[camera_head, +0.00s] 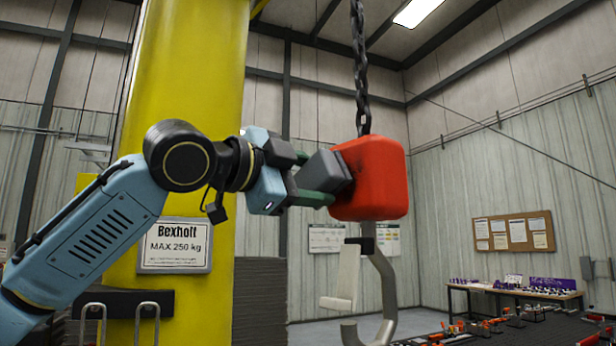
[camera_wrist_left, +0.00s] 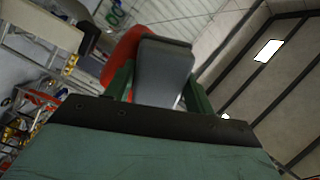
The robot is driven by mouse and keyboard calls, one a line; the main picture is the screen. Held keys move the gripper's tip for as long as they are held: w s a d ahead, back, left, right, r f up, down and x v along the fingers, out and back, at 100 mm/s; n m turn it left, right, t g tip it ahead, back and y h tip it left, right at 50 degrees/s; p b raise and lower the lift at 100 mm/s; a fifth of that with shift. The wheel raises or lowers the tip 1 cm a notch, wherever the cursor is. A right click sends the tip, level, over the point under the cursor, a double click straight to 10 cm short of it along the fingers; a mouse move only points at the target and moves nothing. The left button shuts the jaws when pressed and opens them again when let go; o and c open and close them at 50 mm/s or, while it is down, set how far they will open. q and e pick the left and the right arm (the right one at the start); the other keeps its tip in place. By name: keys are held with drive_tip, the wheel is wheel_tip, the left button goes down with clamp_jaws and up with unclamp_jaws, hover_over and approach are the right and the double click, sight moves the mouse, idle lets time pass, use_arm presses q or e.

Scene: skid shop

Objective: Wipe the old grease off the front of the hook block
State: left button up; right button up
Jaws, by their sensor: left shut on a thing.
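The red hook block (camera_head: 375,178) hangs from a dark chain (camera_head: 360,65), with a grey steel hook (camera_head: 385,285) below it. My left gripper (camera_head: 318,184) is shut on a grey block-shaped wiping pad (camera_head: 328,172). The pad is at the left face of the hook block and seems to touch it. In the left wrist view the pad (camera_wrist_left: 163,72) sits between the green fingers, with the red block (camera_wrist_left: 122,58) behind it. My right gripper is not in view.
A yellow column (camera_head: 190,110) with a "Bexholt MAX 250 kg" sign (camera_head: 175,246) stands behind my left arm. A workbench (camera_head: 515,292) with small items is at the far right, under a cork board (camera_head: 513,231). Open air surrounds the block's right side.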

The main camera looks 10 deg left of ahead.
sight(327, 174)
use_arm(q)
drive_tip(key=shift+s+d, duration=0.1)
drive_tip(key=shift+s+d, duration=1.15)
drive_tip(key=shift+d, duration=0.2)
drive_tip(key=shift+d, duration=0.1)
